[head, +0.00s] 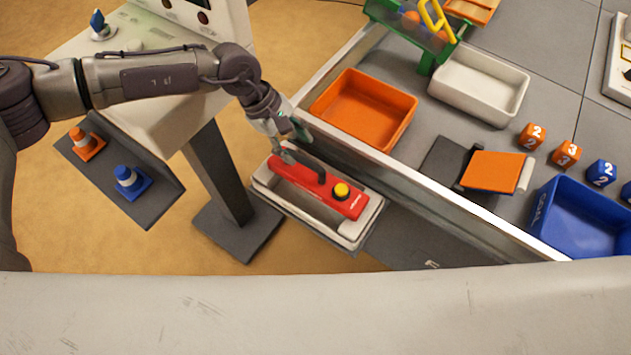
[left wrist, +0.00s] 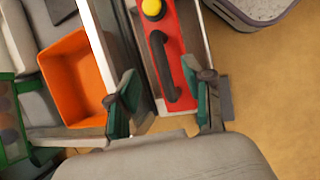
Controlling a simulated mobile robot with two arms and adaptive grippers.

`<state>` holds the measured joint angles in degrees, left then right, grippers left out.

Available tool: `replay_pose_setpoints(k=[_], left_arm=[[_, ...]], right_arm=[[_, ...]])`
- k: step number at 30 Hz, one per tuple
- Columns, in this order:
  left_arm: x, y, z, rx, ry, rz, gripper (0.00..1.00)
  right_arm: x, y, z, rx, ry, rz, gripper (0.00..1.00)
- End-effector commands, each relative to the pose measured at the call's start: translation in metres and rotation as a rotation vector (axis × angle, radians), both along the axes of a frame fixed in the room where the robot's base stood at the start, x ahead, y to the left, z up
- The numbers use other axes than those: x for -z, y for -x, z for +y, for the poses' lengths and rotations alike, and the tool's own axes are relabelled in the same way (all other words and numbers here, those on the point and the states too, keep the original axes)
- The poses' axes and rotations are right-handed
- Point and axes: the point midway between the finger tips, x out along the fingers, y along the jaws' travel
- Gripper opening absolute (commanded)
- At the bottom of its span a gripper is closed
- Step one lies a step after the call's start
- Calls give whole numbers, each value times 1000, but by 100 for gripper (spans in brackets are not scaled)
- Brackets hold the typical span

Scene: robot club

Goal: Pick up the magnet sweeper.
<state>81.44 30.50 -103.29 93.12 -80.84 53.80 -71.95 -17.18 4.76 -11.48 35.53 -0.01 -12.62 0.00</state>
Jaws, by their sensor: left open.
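The magnet sweeper (head: 316,187) is a red bar with a yellow knob and a dark handle. It lies in a narrow pale tray (head: 341,237) beside the low field wall. It also shows in the left wrist view (left wrist: 186,38), its black handle pointing toward my fingers. My left gripper (head: 284,148) is over the far left end of the sweeper. In the left wrist view my left gripper (left wrist: 163,102) is open and empty, its green-padded fingers apart on either side of the handle end. Contact cannot be told. My right gripper is in neither view.
The pale field wall (head: 440,193) runs along the tray's right. Beyond it are an orange bin (head: 364,108), a white bin (head: 480,85) and a blue bin (head: 578,222). A pedestal (head: 222,172) and a shelf with cones (head: 120,185) stand left of the tray.

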Motion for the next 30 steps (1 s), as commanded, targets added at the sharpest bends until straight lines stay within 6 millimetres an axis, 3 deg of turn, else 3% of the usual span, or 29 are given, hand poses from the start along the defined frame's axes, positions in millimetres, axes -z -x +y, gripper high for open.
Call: replay_pose_setpoints(k=[1, 3, 11, 21, 28, 30], left_arm=[[14, 1, -4, 1, -1, 1, 51], [22, 2, -9, -1, 1, 1, 51], [34, 4, -16, -1, 1, 2, 51], [76, 7, -35, -2, 4, 3, 51], [76, 8, -36, -3, 4, 2, 51], [76, 8, -36, -3, 4, 2, 41]], right_arm=[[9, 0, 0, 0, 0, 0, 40], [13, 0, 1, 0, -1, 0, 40], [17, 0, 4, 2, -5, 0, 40], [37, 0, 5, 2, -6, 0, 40], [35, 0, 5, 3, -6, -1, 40], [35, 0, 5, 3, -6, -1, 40]])
